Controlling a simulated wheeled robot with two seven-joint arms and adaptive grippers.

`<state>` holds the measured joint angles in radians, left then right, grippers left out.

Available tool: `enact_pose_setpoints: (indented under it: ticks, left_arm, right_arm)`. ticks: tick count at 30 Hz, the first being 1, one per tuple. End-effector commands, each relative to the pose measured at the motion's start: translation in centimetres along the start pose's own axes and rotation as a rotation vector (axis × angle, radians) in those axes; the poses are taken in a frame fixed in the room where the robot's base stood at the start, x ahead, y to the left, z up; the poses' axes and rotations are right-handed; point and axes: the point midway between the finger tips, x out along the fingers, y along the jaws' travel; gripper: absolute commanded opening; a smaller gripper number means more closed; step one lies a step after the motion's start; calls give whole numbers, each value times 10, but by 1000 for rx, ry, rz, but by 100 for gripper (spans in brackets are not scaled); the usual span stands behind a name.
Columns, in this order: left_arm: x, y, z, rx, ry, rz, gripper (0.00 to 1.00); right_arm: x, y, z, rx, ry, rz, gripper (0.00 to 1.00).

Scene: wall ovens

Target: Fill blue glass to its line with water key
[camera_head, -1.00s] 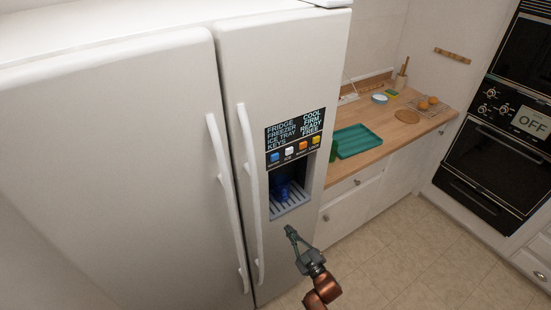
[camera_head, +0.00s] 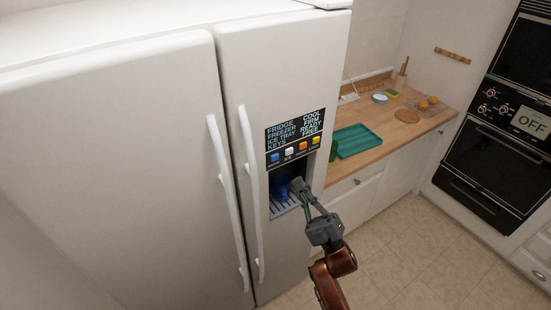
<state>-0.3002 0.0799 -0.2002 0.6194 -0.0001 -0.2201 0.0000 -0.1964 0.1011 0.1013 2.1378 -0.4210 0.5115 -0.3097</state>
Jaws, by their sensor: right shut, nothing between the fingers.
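The blue glass (camera_head: 281,190) stands in the dark dispenser recess of the white fridge, above the slatted drip tray (camera_head: 284,207). My right gripper partly covers its right side, and its line and water level cannot be made out. Above the recess is a row of keys: a blue key (camera_head: 274,157) at the left, which looks like the water key, then a white ice key (camera_head: 289,153), an orange key and a yellow key. My right gripper (camera_head: 297,186) is shut and empty at the recess opening, below the keys. Whether it touches the glass cannot be told. My left gripper is out of view.
The fridge door handles (camera_head: 251,190) stand out left of the recess. Wall ovens (camera_head: 495,150) reading OFF stand at far right. The floor between is clear.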

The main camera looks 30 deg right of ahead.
Motion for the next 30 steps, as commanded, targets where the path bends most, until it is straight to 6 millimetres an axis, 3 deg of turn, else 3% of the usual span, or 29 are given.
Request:
enact_pose_setpoints:
  ticks: [8, 21, 30]
  left_arm:
    - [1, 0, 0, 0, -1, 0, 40]
    - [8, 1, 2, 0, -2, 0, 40]
    - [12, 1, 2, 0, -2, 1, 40]
  right_arm:
    - [4, -4, 4, 1, 0, 0, 0]
    - [43, -33, 32, 1, -1, -1, 0]
    - [59, -44, 44, 1, -1, -1, 0]
